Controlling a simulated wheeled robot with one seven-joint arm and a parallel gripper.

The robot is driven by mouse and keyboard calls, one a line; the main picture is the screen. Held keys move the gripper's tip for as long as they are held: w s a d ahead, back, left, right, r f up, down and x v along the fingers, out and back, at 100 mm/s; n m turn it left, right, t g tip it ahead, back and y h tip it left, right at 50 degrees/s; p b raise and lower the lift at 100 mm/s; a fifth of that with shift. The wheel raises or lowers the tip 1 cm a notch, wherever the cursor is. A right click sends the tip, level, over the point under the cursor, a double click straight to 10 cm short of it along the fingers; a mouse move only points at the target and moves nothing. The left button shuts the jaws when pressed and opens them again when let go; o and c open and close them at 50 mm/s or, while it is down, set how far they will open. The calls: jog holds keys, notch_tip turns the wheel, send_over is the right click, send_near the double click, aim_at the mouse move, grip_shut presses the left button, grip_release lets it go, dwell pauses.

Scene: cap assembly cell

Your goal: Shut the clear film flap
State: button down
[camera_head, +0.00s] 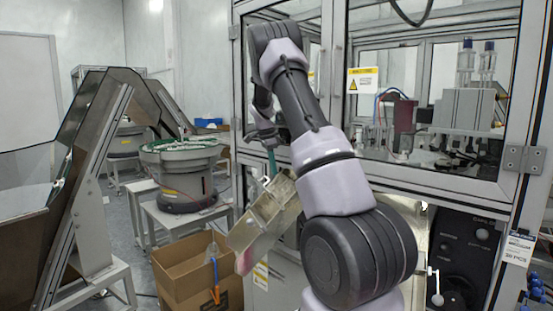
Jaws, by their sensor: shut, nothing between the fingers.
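My arm rises across the middle of the head view and bends down at the cabinet front. My gripper (268,138) is at its end, small and partly dark against the cabinet. It looks shut, with nothing seen in it. Just below it, a shiny, tilted, box-like chute (262,212) sticks out from the cabinet above the cardboard box. A clear film flap cannot be told apart with certainty; the chute's pale see-through-looking faces may include it. My arm hides part of the cabinet front to the right of the chute. Contact between gripper and chute cannot be told.
An open cardboard box (188,278) stands on the floor below the chute. A bowl feeder (181,170) on a stand is behind it at left. A sloped metal conveyor (88,165) fills the far left. The framed machine cabinet (423,185) closes off the right side.

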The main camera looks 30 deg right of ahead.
jog(key=shift+w+a+f, duration=0.1)
jog(key=shift+a+f, duration=0.35)
jog(key=shift+a, duration=0.3)
jog(key=shift+a, duration=0.1)
jog(key=shift+a, duration=0.1)
jog(key=shift+a+h, duration=0.2)
jog(key=shift+h, duration=0.2)
jog(key=shift+a, duration=0.25)
jog(key=shift+w+a+f+h, duration=0.1)
jog(key=shift+a+f+h, duration=0.15)
jog(key=shift+a+h, duration=0.45)
jog(key=shift+w+a+f+h, duration=0.1)
jog(key=shift+a+f+h, duration=0.1)
jog(key=shift+a+h, duration=0.5)
jog(key=a+f+g+h, duration=0.1)
jog(key=a+f+h, duration=0.5)
jog(key=f+h, duration=0.7)
jog(key=shift+w+a+h, duration=0.2)
jog(key=shift+w+h, duration=0.05)
jog(key=shift+h, duration=0.05)
